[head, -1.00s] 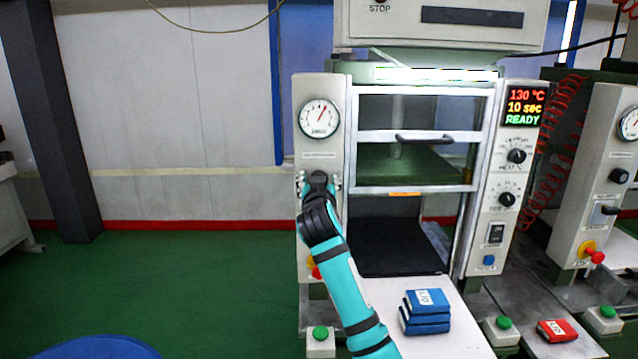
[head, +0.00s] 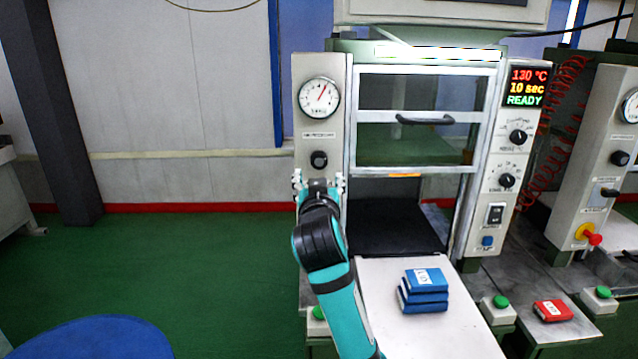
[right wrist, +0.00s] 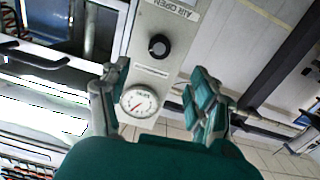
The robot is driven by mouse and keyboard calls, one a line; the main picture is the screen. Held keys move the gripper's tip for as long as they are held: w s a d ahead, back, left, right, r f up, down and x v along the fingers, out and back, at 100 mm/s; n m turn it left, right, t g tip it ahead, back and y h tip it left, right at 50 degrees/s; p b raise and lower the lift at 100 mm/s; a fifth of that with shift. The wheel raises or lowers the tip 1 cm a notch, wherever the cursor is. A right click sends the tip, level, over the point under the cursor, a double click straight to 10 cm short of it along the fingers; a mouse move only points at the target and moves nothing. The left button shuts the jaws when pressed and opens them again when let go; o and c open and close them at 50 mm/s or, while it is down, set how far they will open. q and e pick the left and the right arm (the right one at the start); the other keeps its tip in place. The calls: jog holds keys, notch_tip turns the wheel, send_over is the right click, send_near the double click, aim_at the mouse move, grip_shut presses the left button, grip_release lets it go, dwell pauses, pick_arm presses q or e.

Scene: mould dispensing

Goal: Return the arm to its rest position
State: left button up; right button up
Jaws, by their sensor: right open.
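My right arm, teal and black, rises from the bottom middle of the head view. Its gripper (head: 320,181) is open and empty, in front of the press's left panel (head: 318,70). It appears just below the black knob (head: 319,160), which is in clear view. In the right wrist view, the two fingers of the gripper (right wrist: 160,80) stand well apart with nothing held between them. The knob (right wrist: 159,46) and the round gauge (right wrist: 139,100) show beyond them, and the fingers look apart from the knob. My left gripper is not in view.
The press door (head: 415,135) has a dark handle. A white table (head: 385,310) in front carries a stack of blue boxes (head: 424,292). A red box (head: 553,311) and green buttons are at the right. Green floor (head: 170,260) lies open to the left.

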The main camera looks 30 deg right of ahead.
jog(key=shift+s+a, duration=0.15)
jog(key=shift+s, duration=0.1)
dwell(0.3)
